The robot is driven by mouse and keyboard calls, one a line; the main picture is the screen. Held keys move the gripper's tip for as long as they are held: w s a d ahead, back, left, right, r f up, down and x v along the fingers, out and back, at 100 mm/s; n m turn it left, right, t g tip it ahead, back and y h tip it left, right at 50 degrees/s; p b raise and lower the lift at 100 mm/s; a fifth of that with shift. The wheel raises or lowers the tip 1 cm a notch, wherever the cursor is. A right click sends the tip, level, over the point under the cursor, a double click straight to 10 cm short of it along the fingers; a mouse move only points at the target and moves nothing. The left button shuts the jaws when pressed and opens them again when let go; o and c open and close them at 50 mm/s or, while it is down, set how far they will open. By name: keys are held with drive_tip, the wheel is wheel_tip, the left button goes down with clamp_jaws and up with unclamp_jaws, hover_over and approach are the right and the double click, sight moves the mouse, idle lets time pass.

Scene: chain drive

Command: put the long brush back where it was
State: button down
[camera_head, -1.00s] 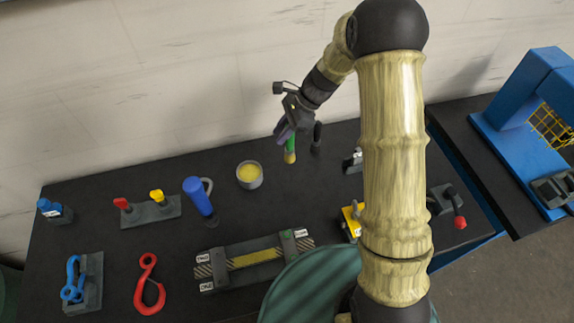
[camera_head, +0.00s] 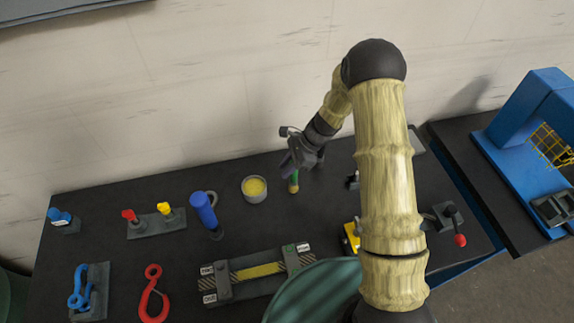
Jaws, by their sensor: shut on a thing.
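The brush (camera_head: 293,184) has a green handle and a yellowish lower end. It hangs roughly upright under my gripper (camera_head: 295,168), which is shut on it at the back middle of the dark table. My gripper hides the upper part of the brush. I cannot tell whether its lower end touches the table. A grey pot (camera_head: 254,196) with yellow contents stands just left of the brush, apart from it.
A striped fixture (camera_head: 258,272) lies in front. Red and yellow pieces sit on a grey block (camera_head: 156,226) at left. A red hook (camera_head: 152,294) lies front left. My arm covers the table's right part.

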drive_tip(key=shift+f, duration=0.2)
drive_tip(key=shift+f, duration=0.15)
drive_tip(key=c, duration=1.2)
unclamp_jaws()
drive_tip(key=b+v, duration=0.4)
drive_tip(key=v, duration=0.8)
drive_tip(key=shift+r, duration=0.25)
